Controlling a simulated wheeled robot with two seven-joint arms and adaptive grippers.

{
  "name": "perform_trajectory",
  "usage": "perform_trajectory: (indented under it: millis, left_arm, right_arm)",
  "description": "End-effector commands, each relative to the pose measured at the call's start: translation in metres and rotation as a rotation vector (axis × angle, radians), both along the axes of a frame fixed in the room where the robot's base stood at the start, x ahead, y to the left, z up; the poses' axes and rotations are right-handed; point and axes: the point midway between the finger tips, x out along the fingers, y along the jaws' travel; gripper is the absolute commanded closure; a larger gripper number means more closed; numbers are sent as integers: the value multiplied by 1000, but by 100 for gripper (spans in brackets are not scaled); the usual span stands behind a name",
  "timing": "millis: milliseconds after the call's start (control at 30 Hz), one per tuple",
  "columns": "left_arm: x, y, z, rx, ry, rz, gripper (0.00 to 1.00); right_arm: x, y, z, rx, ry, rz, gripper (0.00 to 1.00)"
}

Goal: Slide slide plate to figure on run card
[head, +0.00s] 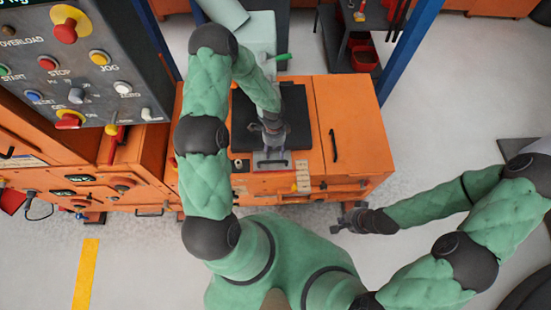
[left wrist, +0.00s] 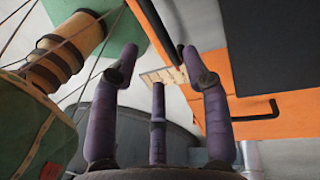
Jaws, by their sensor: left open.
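A grey plate (head: 272,166) with a raised, bracket-like part lies at the front of the orange cabinet top; I take it for the slide plate, but cannot be sure. My left gripper (head: 270,148) points down over it, open, and contact cannot be told. In the left wrist view the spread fingers (left wrist: 157,72) hold nothing. A pale strip with dark marks (head: 303,176) stands just right of the plate; it also shows beyond the fingertips (left wrist: 163,76). No run card can be made out with readable text. My right gripper (head: 345,217) is open and empty, right of the cabinet's front.
A black mat (head: 298,118) covers part of the orange cabinet top (head: 350,130), which has a black handle (head: 333,146). A grey control panel (head: 85,70) with buttons overhangs at left. A blue post (head: 408,50) rises at right. Floor at right is mostly clear.

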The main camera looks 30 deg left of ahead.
Motion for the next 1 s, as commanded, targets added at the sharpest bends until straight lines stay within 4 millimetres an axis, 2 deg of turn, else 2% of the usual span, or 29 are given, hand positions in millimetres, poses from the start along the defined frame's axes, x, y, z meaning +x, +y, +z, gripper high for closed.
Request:
perform_trajectory:
  millis: [33, 100, 300, 500, 767, 933, 1000]
  left_arm:
    - [-2, -1, -13, -1, 2, -1, 53]
    - [-4, -2, -25, -1, 2, 0, 53]
    - [-8, -5, -49, -1, 0, 1, 53]
    - [-10, -6, -58, 0, -1, 1, 53]
    - [-10, -6, -58, -1, -2, 1, 53]
    - [-10, -6, -58, -1, -2, 1, 98]
    - [-10, -6, -58, -1, -2, 1, 100]
  right_arm:
    - [0, 0, -6, 0, 0, 0, 100]
    - [0, 0, -10, 0, -1, 0, 100]
    - [0, 0, -18, 0, -1, 0, 100]
    - [1, 0, -20, 0, -1, 0, 100]
    - [1, 0, -20, 0, -1, 0, 100]
    - [1, 0, -20, 0, -1, 0, 100]
    - [1, 0, -20, 0, -1, 0, 100]
